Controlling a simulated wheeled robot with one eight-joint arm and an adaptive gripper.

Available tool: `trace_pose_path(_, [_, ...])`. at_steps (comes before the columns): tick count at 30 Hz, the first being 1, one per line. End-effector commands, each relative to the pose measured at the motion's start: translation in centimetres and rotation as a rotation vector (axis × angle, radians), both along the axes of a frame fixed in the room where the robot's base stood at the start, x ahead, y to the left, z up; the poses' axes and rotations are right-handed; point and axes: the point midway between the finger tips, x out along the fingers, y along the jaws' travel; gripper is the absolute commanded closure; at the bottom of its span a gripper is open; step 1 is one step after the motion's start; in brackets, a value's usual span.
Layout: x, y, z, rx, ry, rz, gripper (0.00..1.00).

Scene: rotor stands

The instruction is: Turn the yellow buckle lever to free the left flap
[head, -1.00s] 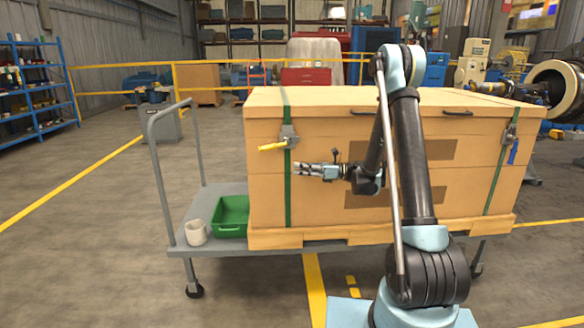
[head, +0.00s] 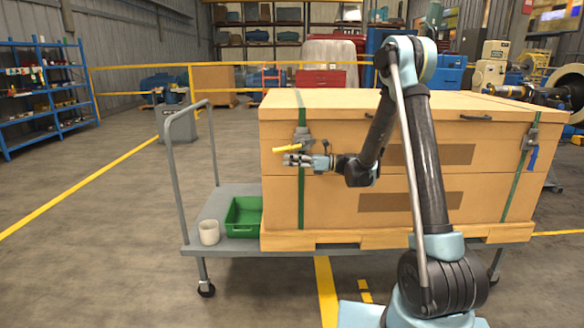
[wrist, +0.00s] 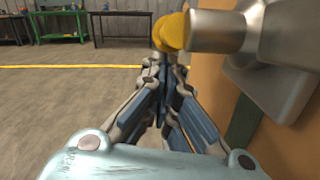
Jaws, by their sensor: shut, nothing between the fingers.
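The yellow buckle lever (head: 287,149) sticks out to the left from its grey metal buckle (head: 303,137) on the left green strap (head: 301,195) of the large wooden crate (head: 400,190). My gripper (head: 287,160) is shut and empty, just below the lever in the head view, pointing left. In the wrist view the yellow lever (wrist: 172,32) shows beyond the tips of my gripper (wrist: 160,62), with the grey buckle (wrist: 225,32) to the right. I cannot tell whether the fingertips touch the lever. The crate's lid (head: 350,99) lies closed; no separate left flap can be made out.
The crate stands on a grey cart (head: 205,245) with a push handle (head: 172,160). A green bin (head: 243,222) and a white mug (head: 209,233) are on the cart's left end. A blue-levered buckle (head: 531,148) is at the right. Floor left is clear.

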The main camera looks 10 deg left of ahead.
Motion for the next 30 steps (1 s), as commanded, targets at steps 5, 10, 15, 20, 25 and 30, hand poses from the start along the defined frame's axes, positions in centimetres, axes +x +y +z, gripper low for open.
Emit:
trace_pose_path(5, [0.0,0.0,0.1,0.000,0.000,0.000,1.00])
trace_pose_path(10, [0.0,0.0,0.1,0.000,0.000,0.000,1.00])
trace_pose_path(15, [0.0,0.6,1.2,0.000,0.000,0.001,1.00])
trace_pose_path(20, [0.0,0.7,1.5,0.001,0.000,0.000,1.00])
trace_pose_path(25, [0.1,0.7,1.5,0.002,0.000,0.000,1.00])
trace_pose_path(30, [0.0,0.7,1.0,0.002,0.000,0.000,1.00])
